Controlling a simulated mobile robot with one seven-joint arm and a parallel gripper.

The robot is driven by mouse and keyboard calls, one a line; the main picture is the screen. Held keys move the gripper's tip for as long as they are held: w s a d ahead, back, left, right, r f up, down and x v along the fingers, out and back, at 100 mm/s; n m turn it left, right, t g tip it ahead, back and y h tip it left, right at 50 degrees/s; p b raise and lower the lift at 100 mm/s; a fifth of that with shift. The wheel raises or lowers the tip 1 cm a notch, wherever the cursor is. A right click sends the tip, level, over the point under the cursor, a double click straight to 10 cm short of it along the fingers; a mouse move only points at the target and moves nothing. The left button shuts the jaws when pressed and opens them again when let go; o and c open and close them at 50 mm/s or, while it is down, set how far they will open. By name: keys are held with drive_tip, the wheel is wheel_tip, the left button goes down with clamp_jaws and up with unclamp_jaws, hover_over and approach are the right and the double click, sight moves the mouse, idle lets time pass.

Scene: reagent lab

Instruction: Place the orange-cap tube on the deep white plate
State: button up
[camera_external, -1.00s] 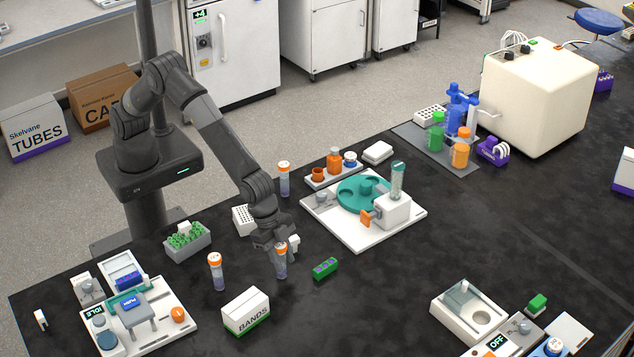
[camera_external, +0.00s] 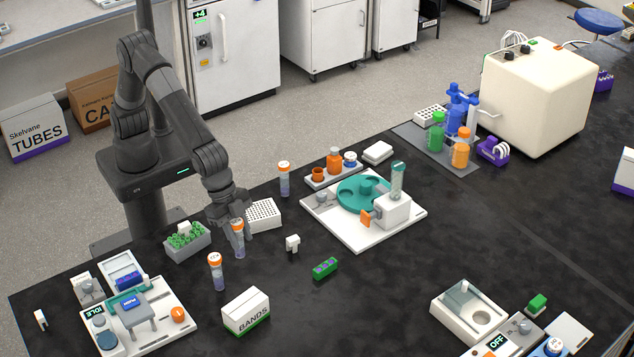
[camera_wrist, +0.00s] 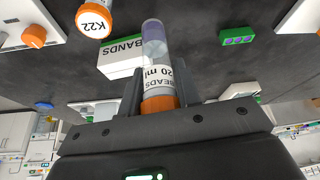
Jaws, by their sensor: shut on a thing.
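My gripper (camera_external: 234,226) is shut on an orange-cap tube (camera_external: 238,243), held upright just left of the white plate. In the wrist view this tube (camera_wrist: 155,52) is labelled "BEADS 20 ml" and sits between the fingers. A white block-like plate with rows of wells (camera_external: 265,213) lies right behind the gripper. A low plain white dish (camera_external: 378,152) lies farther back; I cannot tell for certain which is the deep plate. A second orange-cap tube (camera_external: 217,272) stands in front of the gripper. A third (camera_external: 284,180) stands behind the plate.
A white BANDS box (camera_external: 246,310) is in front. A small white piece (camera_external: 292,243) and a green block (camera_external: 325,268) lie to the right. A white device with a teal disc (camera_external: 340,230) stands beyond them.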

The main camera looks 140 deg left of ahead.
drive_tip(key=shift+s+d+r, duration=0.2)
drive_tip(key=shift+d+r, duration=0.1)
drive_tip(key=s+a+r, duration=0.2)
drive_tip(key=s+a, duration=0.1)
drive_tip(key=s, duration=0.7)
drive_tip(key=s+a+r, duration=0.2)
drive_tip(key=s+r, duration=0.1)
drive_tip(key=s, duration=0.7)
hover_over(258, 212)
wheel_tip(258, 212, down, 7)
drive_tip(key=shift+s+f, duration=0.1)
drive_tip(key=shift+f, duration=2)
drive_tip(key=shift+f, duration=0.2)
drive_tip(key=o, duration=0.9)
drive_tip(key=shift+o, duration=0.2)
